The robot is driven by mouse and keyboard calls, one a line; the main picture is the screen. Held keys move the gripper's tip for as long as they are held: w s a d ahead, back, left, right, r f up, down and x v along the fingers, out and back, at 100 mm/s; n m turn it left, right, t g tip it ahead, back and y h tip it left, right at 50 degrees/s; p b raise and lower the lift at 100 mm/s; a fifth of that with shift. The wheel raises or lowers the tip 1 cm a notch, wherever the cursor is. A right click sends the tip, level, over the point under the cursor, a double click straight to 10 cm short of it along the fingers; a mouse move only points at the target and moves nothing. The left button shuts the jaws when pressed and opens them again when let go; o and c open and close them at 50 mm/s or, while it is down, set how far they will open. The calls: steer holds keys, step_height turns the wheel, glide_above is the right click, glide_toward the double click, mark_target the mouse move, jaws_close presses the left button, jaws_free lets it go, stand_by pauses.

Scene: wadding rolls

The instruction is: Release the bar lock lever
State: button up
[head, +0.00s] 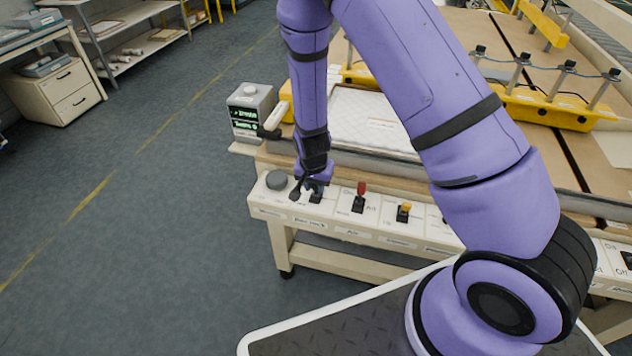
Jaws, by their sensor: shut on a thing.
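The front panel (335,225) is a white control strip with a row of small levers and labels. The bar lock lever (317,194) is the dark, bluish-tipped one above the label that seems to read "Bar lock". My gripper (306,189) reaches down from above onto this lever, and its dark fingers are shut on it. The fingers and my wrist hide most of the lever, so its tilt cannot be told.
A grey round knob (277,180) sits just left of my gripper. A red lever (361,189) and a yellow lever (404,208) stand to the right. A grey box with green displays (251,111) is behind left. White wadding (366,122) lies behind the panel. The floor at left is clear.

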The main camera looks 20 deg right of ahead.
steer(key=shift+s+a+f+t+h, duration=0.15)
steer(key=shift+s+t+h, duration=0.15)
steer(key=shift+t, duration=0.2)
steer(key=shift+a, duration=0.1)
stand_by(0.3)
steer(key=o, duration=0.9)
steer(key=v, duration=1)
steer(key=shift+s+a+r, duration=0.15)
steer(key=shift+s+r, duration=0.15)
steer(key=shift+r, duration=0.05)
